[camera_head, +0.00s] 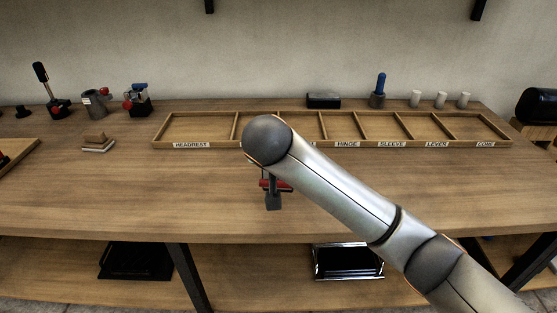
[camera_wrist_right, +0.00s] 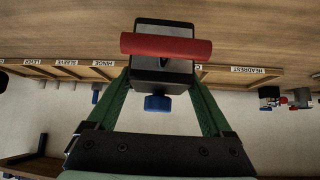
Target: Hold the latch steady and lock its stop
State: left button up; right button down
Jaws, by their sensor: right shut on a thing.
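The latch (camera_wrist_right: 163,72) is a dark grey block with a thick red bar (camera_wrist_right: 166,46) across one end. A blue knob (camera_wrist_right: 157,103), probably its stop, sticks out of the other end. My right gripper (camera_wrist_right: 162,80) is shut on the block, with a green finger on each side. In the head view the latch (camera_head: 273,202) shows below the rounded end of my right arm, over the middle front of the bench. The arm hides its upper part and my right gripper there. I cannot tell whether the latch touches the bench. My left gripper is in neither view.
A labelled wooden tray (camera_head: 198,146) with several empty-looking compartments lies behind the latch. At the back left stand a black-handled lever (camera_head: 42,78), a grey cup-like part (camera_head: 94,103) and a blue-topped device (camera_head: 138,101). The bench (camera_head: 120,195) is clear at front left.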

jog(key=shift+x, duration=1.35)
jog(key=shift+w+a+r+b+x, duration=0.15)
jog(key=shift+b+x, duration=0.15)
jog(key=shift+x, duration=0.9)
jog(key=shift+w+a+r+b+x, duration=0.15)
jog(key=shift+b+x, duration=0.1)
jog(key=shift+x, duration=1)
jog(key=shift+w+a+r+b+x, duration=0.1)
jog(key=shift+b+x, duration=0.2)
jog(key=shift+x, duration=0.9)
jog(key=shift+f, duration=0.35)
jog(key=shift+f, duration=0.4)
grip_release()
jog(key=shift+s, duration=0.1)
